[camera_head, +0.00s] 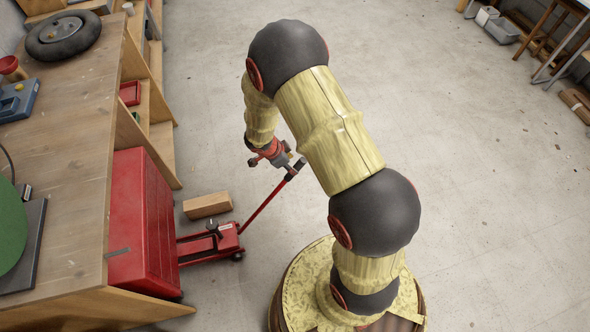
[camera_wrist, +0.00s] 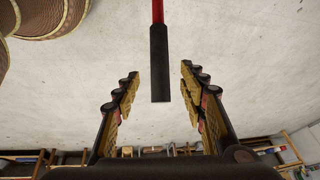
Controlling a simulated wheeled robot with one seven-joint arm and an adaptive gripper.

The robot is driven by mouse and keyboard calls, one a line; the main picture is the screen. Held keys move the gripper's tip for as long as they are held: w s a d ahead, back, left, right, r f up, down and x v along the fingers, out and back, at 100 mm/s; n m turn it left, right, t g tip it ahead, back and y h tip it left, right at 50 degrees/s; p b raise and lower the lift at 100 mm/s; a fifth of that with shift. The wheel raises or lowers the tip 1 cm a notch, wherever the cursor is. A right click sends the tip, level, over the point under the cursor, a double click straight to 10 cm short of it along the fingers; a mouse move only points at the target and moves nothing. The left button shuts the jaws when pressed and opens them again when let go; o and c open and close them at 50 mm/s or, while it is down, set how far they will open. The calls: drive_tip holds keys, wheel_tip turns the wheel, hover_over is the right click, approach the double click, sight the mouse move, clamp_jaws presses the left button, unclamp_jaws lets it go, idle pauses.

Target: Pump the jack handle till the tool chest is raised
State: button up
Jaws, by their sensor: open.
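The red tool chest (camera_head: 140,225) stands under the edge of the wooden workbench. The red floor jack (camera_head: 226,240) sits on the floor at its right side, its front end reaching to the chest's lower edge. The jack's red handle (camera_head: 262,208) slants up and right to a black grip. My gripper (camera_head: 287,160) is at the handle's upper end. In the wrist view my gripper (camera_wrist: 160,73) is open, with the black grip (camera_wrist: 159,62) between its two fingers and a gap on both sides. Whether a gap lies under the chest is not clear.
A wooden block (camera_head: 207,205) lies on the floor beside the jack and chest. The workbench (camera_head: 75,160) fills the left, with a tyre (camera_head: 63,35) on top. Open concrete floor (camera_head: 480,180) lies to the right.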

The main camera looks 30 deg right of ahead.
sight(294, 167)
drive_tip(key=b+x, duration=0.3)
drive_tip(key=x, duration=0.4)
drive_tip(key=shift+f+b, duration=0.2)
drive_tip(key=shift+b, duration=0.2)
drive_tip(key=shift+c, duration=0.4)
clamp_jaws()
